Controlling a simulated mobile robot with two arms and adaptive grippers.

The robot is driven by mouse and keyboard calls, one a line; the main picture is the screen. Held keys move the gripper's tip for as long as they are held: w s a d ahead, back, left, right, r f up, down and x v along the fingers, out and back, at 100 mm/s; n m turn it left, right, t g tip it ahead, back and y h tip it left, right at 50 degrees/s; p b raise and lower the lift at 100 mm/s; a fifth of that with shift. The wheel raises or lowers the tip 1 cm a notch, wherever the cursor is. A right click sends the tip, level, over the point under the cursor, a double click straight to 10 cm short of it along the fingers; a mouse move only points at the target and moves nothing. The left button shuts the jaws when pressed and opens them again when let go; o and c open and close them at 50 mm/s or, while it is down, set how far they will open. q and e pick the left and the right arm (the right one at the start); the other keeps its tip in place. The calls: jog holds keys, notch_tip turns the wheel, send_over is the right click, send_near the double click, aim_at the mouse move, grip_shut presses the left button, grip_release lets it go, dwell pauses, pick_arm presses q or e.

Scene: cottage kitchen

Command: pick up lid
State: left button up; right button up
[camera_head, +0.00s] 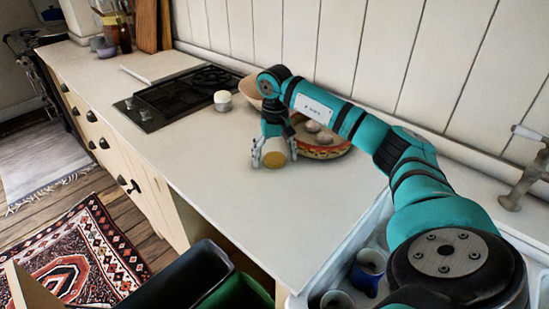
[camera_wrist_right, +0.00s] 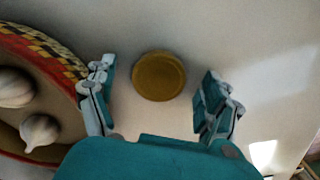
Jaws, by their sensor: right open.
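The lid (camera_wrist_right: 159,76) is a round, yellow-brown disc. In the right wrist view it lies on the pale counter between the two fingers of my right gripper (camera_wrist_right: 155,95). The fingers stand apart on either side of it with a gap to each, so the gripper is open and empty. In the head view the lid (camera_head: 274,159) shows at the fingertips of my right gripper (camera_head: 273,152), low over the counter. How high the fingertips are above the counter is hard to tell. My left gripper is not in view.
A patterned bowl (camera_head: 322,152) with garlic bulbs (camera_wrist_right: 40,132) stands close beside the right gripper. A small white jar (camera_head: 222,101) and a dark cooktop (camera_head: 185,95) are farther left. The counter (camera_head: 215,165) in front is clear. A sink with cups lies at the lower right.

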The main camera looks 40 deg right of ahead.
aim_at(272, 158)
jog(key=c, duration=0.8)
jog(key=shift+r, duration=0.2)
jog(key=shift+c, duration=0.2)
jog(key=shift+r, duration=0.25)
jog(key=r, duration=0.2)
jog(key=b, duration=0.1)
jog(key=shift+w+a+r, duration=0.25)
jog(key=shift+w+r, duration=0.05)
jog(key=shift+r, duration=0.1)
jog(key=w+a, duration=0.3)
jog(key=w+a+r+b, duration=0.1)
jog(key=w+a, duration=0.2)
jog(key=w, duration=0.1)
jog(key=w+a, duration=0.4)
jog(key=shift+w+r, duration=0.2)
jog(key=shift+w, duration=0.05)
